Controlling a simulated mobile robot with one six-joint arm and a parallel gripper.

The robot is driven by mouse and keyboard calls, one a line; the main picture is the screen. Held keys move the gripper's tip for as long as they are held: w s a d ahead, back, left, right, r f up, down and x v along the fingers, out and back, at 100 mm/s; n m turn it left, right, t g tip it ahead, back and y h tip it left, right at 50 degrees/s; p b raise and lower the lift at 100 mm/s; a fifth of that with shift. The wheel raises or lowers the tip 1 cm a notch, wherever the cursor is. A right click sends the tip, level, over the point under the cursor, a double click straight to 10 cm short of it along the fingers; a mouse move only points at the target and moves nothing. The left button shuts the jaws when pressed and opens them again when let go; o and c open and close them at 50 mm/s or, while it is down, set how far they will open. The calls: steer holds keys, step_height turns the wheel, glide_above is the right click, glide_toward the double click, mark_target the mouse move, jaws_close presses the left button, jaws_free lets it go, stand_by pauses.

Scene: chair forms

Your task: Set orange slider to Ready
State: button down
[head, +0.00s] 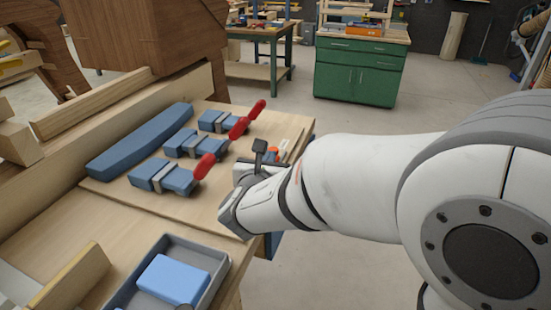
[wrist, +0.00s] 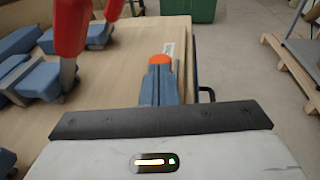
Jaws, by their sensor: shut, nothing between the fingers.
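The orange slider (wrist: 160,61) shows in the wrist view as a small orange knob just beyond my fingertips. A pale strip with small marks (wrist: 169,48) lies beside it, too small to read. My gripper (wrist: 158,72) is shut and empty, its blue-grey fingers together and pointing at the knob. They overlap its near side in the picture, and I cannot tell whether they touch it. In the head view, a bit of the orange slider (head: 273,150) shows past my wrist at the board's right edge. The Ready mark cannot be made out.
Blue clamps with red handles (head: 207,166) stand on the wooden board, left of my gripper. A long curved blue form (head: 140,142) lies behind them. A grey tray with a blue block (head: 172,280) is at the front. Open floor lies to the right.

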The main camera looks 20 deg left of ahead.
stand_by(0.3)
steer(key=w+b, duration=0.1)
steer(key=w, duration=0.2)
steer(key=shift+w+d+f, duration=0.1)
steer(key=shift+w+d, duration=0.05)
steer(key=shift+r, duration=0.25)
